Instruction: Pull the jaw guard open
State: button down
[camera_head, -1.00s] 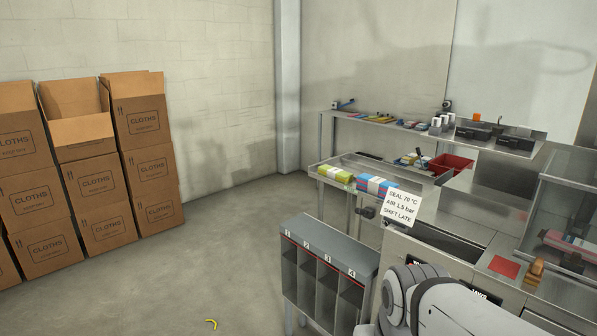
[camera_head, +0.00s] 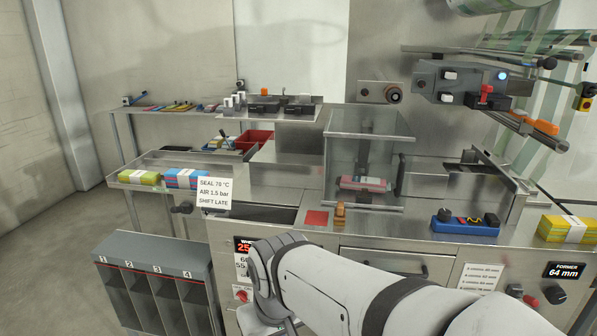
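The jaw guard (camera_head: 343,150) is a clear box with metal edges, standing on the steel machine top in the middle of the view. It looks shut. A dark upright handle (camera_head: 399,168) shows at its right edge. Through the clear panel I see a pink and white wrapped pack (camera_head: 363,184) lying by the jaws. My pale arm crosses the lower middle, in front of and below the guard, and bends down at its left end. My gripper is not in view.
A wooden block (camera_head: 340,215) and a red square (camera_head: 317,218) lie before the guard. A hanging note (camera_head: 213,193) and a numbered rack (camera_head: 155,252) stand left. Open floor is at far left.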

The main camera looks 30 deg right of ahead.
aim_at(397, 192)
jog(key=z, duration=1.15)
